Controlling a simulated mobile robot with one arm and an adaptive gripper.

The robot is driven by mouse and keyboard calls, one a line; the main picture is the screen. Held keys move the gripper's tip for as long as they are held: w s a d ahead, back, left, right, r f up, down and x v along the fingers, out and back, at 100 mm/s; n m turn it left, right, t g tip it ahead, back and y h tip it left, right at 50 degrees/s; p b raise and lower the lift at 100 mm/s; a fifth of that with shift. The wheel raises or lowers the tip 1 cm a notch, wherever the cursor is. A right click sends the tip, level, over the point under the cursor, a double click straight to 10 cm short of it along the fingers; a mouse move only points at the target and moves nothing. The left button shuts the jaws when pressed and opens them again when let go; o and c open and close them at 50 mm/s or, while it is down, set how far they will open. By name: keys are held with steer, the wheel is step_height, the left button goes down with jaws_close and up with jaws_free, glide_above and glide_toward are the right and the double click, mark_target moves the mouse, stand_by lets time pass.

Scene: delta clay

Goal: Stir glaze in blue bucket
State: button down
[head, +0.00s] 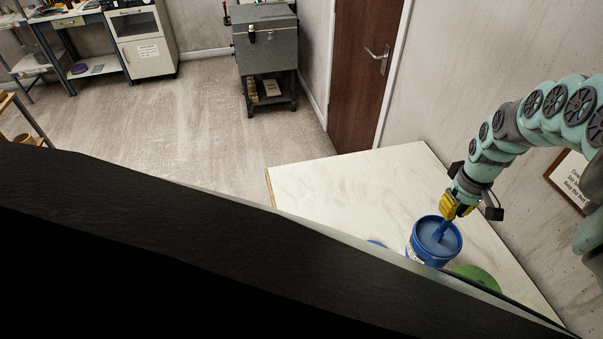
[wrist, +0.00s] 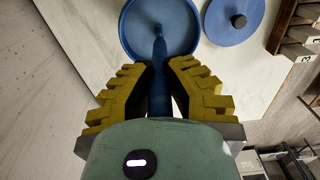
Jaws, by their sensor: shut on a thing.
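The blue bucket (head: 418,250) stands open and upright on the pale table, with grey-blue glaze (head: 438,236) inside; it also shows at the top of the wrist view (wrist: 124,38). My gripper (head: 455,206) is above the bucket's rim, its yellow fingers shut on a blue stirring tool (head: 440,231). In the wrist view, the tool (wrist: 160,75) runs from between my fingers (wrist: 159,85) into the bucket, its lower end in the glaze. How deep it reaches is hidden.
A blue lid with a dark knob (wrist: 235,18) lies beside the bucket. A green round thing (head: 478,277) is close to the bucket's right. The pale table (head: 345,185) is clear to the left. A wall stands close on the right. A dark surface blocks the lower head view.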

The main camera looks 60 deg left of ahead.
steer(key=shift+r+p, duration=2.75)
steer(key=shift+r, duration=0.7)
step_height(320, 180, up, 4)
steer(key=p, duration=0.3)
steer(key=shift+p, duration=0.35)
